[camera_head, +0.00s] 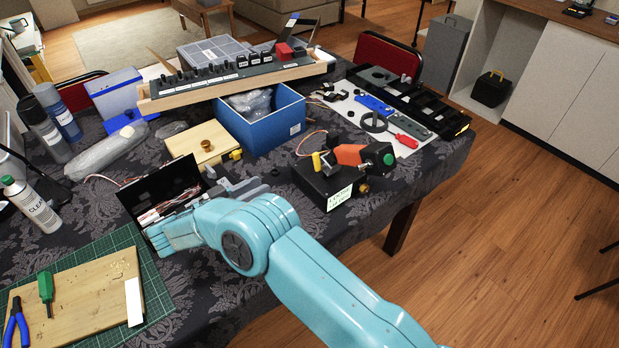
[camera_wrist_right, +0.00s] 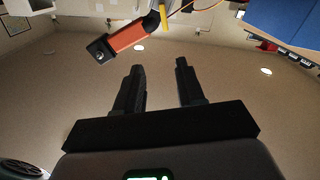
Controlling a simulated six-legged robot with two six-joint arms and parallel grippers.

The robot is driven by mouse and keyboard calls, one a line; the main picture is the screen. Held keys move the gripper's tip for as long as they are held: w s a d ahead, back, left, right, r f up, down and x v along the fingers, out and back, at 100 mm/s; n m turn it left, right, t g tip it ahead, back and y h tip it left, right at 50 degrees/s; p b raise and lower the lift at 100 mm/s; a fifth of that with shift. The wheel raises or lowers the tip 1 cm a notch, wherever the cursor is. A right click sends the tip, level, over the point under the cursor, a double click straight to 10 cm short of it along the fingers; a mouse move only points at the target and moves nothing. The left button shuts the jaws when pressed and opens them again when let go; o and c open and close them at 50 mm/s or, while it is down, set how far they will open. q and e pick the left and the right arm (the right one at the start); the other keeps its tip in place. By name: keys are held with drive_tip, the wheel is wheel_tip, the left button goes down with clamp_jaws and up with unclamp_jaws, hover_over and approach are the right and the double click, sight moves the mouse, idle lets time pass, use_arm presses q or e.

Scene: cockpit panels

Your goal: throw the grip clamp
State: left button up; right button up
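The clamp has an orange handle (camera_head: 350,154) and sits on a black box (camera_head: 328,187) with a white label and a green button. The orange handle also shows in the right wrist view (camera_wrist_right: 128,36), beyond and to the left of the fingertips. My right gripper (camera_head: 262,184) is left of the black box in the head view, apart from the handle and partly hidden by its own teal arm. In the right wrist view its two dark fingers (camera_wrist_right: 160,66) are apart with nothing between them. My left gripper is not in view.
A blue box (camera_head: 262,128) with plastic bags stands behind the gripper. A tan box (camera_head: 198,140) and an open black case (camera_head: 160,192) with wires are to its left. A white board (camera_head: 375,122) with tools lies behind the clamp. The table's right edge is near the clamp.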

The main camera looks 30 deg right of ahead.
drive_tip(key=f, duration=0.1)
use_arm(q)
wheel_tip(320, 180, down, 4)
drive_tip(key=b, duration=0.3)
use_arm(e)
drive_tip(key=p, duration=0.1)
approach(313, 159)
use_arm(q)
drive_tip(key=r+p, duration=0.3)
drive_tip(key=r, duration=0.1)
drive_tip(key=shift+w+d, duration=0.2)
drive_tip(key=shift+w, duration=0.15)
use_arm(e)
drive_tip(key=d, duration=0.8)
drive_tip(key=shift+w+d, duration=0.25)
